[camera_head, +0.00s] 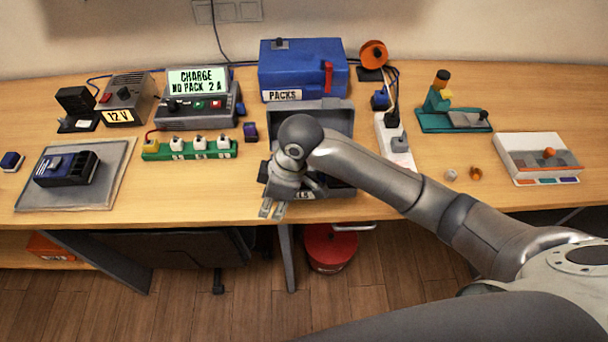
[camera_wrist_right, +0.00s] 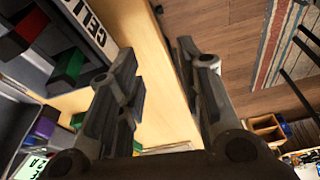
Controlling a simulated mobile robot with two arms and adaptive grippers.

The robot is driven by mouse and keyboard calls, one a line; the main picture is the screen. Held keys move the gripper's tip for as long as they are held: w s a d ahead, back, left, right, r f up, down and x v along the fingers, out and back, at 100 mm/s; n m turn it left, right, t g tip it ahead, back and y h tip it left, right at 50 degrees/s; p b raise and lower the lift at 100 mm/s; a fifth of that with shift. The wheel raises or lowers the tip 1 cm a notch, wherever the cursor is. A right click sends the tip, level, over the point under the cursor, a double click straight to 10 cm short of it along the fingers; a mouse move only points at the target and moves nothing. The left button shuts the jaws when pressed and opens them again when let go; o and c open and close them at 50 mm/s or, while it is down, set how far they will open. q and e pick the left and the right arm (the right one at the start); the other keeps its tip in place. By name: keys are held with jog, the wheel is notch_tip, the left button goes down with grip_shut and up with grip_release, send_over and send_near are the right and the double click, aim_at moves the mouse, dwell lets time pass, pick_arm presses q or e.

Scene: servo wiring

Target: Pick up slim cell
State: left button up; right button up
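The grey open box labelled CELLS (camera_wrist_right: 92,24) is at the left of the right wrist view. My right gripper (camera_head: 271,208) is at the box's front left corner, over the table's front edge. In the wrist view its fingers (camera_wrist_right: 162,62) are apart with nothing between them. My left gripper is not in view.
Behind the box is a blue PACKS case (camera_head: 300,72). A green strip with several white plugs (camera_head: 190,150) and a charger (camera_head: 200,103) stand left. A white power strip (camera_head: 393,142) stands right. A red bucket (camera_head: 330,248) is on the floor below. Bare table lies front left of the box.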

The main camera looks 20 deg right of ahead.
jog(key=w+d+r+h, duration=0.1)
jog(key=w+d+r, duration=0.1)
jog(key=d+r, duration=0.1)
jog(key=w+d+r+n+h, duration=0.1)
jog(key=w+d+r, duration=0.1)
jog(key=d+r, duration=0.1)
jog(key=w+d+r+g+h, duration=0.1)
jog(key=w+d+r, duration=0.1)
jog(key=d+r, duration=0.1)
jog(key=shift+w+r+n, duration=0.1)
jog(key=shift+w+n, duration=0.05)
jog(key=shift+n, duration=0.15)
jog(key=shift+d, duration=0.1)
notch_tip(320, 180, down, 5)
jog(key=shift+f+p, duration=0.15)
jog(key=shift+p, duration=0.65)
notch_tip(320, 180, down, 4)
jog(key=shift+w+f+p, duration=0.1)
jog(key=shift+w+p, duration=0.05)
jog(key=shift+p, duration=0.8)
jog(key=shift+f, duration=0.55)
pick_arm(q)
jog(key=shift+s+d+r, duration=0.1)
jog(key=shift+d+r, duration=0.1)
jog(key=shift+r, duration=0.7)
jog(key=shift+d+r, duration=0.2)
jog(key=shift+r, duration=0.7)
pick_arm(e)
jog(key=c, duration=0.6)
